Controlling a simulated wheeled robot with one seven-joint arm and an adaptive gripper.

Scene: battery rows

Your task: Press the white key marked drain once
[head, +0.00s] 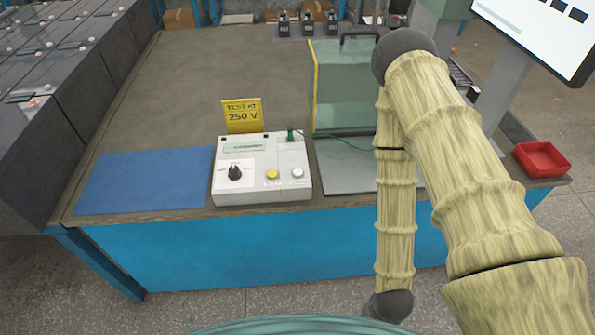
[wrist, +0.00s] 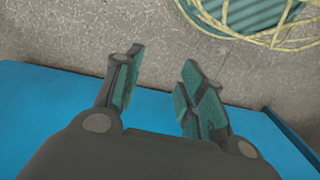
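The white key (head: 297,173) is a round button at the right front of a white control box (head: 262,192) on the bench. The small print under it is too blurred to read. A yellow key (head: 271,174) sits just left of it, and a black knob (head: 235,173) is further left. My gripper (wrist: 158,88) shows in the wrist view, with its fingers spread apart and nothing between them. It points down over the blue bench side and the floor, away from the box. The head view does not show its fingers.
A yellow sign (head: 242,115) reading "TEST AT 250 V" stands behind the box. A clear tank (head: 343,85) stands behind right on a grey plate. A blue mat (head: 143,181) lies left. A red tray (head: 541,160) sits at the right corner. My arm covers part of the bench's right side.

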